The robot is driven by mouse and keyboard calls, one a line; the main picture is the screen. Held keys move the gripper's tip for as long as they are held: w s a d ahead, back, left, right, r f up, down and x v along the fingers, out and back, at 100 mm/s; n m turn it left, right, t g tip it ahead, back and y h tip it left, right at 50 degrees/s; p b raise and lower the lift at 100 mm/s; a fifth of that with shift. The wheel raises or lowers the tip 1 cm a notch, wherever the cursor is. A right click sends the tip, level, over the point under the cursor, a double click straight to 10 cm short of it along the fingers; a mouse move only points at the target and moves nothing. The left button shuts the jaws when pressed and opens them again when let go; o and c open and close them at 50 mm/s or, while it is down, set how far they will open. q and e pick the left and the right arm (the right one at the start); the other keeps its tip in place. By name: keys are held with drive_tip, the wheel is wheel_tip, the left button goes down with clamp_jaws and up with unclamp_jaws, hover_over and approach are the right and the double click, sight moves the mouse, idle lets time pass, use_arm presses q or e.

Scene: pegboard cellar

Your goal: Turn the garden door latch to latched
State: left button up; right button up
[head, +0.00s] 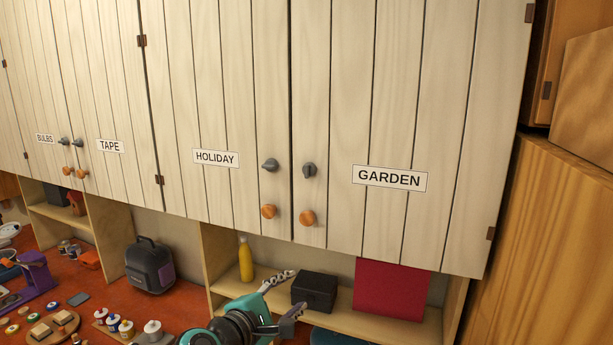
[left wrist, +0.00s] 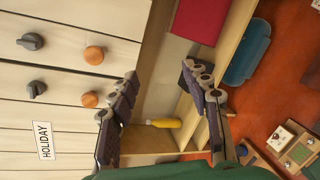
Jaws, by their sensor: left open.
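The garden door (head: 395,120) is a pale plank cabinet door with a GARDEN label (head: 390,178). Its grey latch (head: 309,170) sits near the door's left edge, above a round orange knob (head: 307,218). The latch also shows at the upper left of the left wrist view (left wrist: 30,41), with the orange knob (left wrist: 94,54) beside it. The door looks closed. My left gripper (head: 293,291) is open and empty, below and apart from the latch, in front of the shelf. Its two fingers (left wrist: 162,75) stand spread in the left wrist view. My right gripper is not in view.
The HOLIDAY door (head: 220,100) beside it has its own grey latch (head: 270,165) and orange knob (head: 269,211). Below are a yellow bottle (head: 246,259), a black box (head: 314,292) and a red panel (head: 390,289). The space before the doors is clear.

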sight(306, 171)
use_arm(q)
drive_tip(key=w+r+n+t+p, duration=0.2)
drive_tip(key=w+r+n+p, duration=0.3)
drive_tip(key=r, duration=0.5)
drive_tip(key=w+r+n+t+p, duration=0.1)
drive_tip(key=w+r+n+p, duration=0.3)
drive_tip(key=r+n+p, duration=0.45)
drive_tip(key=shift+y, duration=0.4)
drive_tip(key=w+d, duration=0.1)
drive_tip(key=w, duration=0.1)
drive_tip(key=w+d+r, duration=0.1)
drive_tip(key=w, duration=0.2)
drive_tip(key=w+d+r, duration=0.1)
drive_tip(key=w, duration=0.1)
drive_tip(key=shift+w+r, duration=0.2)
drive_tip(key=shift+w, duration=0.1)
clamp_jaws()
